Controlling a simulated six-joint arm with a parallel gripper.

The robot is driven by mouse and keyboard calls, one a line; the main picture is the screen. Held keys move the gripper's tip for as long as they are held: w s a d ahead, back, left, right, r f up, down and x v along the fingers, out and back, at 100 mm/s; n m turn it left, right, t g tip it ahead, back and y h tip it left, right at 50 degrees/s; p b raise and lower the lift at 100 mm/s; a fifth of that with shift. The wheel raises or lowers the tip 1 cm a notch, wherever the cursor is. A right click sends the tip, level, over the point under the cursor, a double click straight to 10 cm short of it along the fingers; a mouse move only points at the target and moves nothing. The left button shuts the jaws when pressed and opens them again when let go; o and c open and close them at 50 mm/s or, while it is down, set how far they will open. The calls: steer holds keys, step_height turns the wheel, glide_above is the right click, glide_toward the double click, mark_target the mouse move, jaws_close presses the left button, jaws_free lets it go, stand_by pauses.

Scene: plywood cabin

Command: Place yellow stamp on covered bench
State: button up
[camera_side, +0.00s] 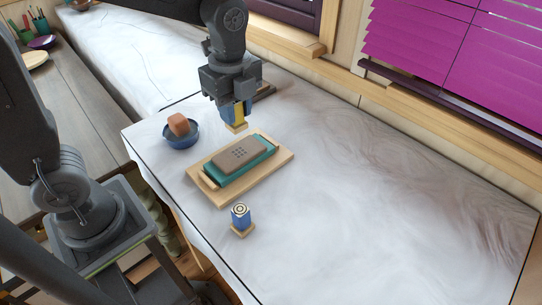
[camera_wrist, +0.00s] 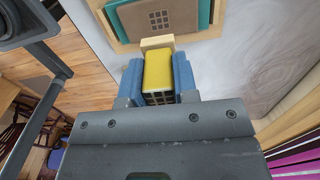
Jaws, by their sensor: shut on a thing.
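My gripper (camera_side: 237,114) is shut on the yellow stamp (camera_side: 239,111), with a blue-padded finger on each side of it. The wrist view shows the yellow stamp (camera_wrist: 158,72) between the blue pads, its pale wooden base (camera_wrist: 157,43) pointing away from my gripper. The stamp is upright over the covered bench (camera_side: 400,200), a white marbled surface, behind the wooden tray (camera_side: 225,197). I cannot tell whether its base touches the bench. A blue stamp (camera_side: 241,214) with a ringed top stands on the bench in front of the tray.
A blue bowl (camera_side: 181,140) with an orange-brown block (camera_side: 178,124) stands left of the tray. The bench's right side is clear. Purple blinds (camera_side: 460,50) hang behind.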

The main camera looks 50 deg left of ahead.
steer(key=w+a, duration=0.4)
steer(key=w, duration=0.4)
steer(key=w+a, duration=0.4)
steer(key=w, duration=0.3)
steer(key=w+d+f, duration=0.1)
steer(key=d+f, duration=0.1)
steer(key=d, duration=0.1)
steer(key=w+d+f, duration=0.1)
steer(key=d+f, duration=0.1)
steer(key=d, duration=0.2)
steer(key=w+d+f, duration=0.1)
steer(key=d+f, duration=0.1)
steer(key=d, duration=0.1)
steer(key=shift+w+d+f, duration=0.3)
steer(key=shift+w+d, duration=0.05)
steer(key=shift+d+f, duration=0.2)
steer(key=shift+f, duration=1.9)
steer(key=shift+f, duration=0.1)
steer(key=shift+f, duration=0.1)
steer(key=o, duration=0.8)
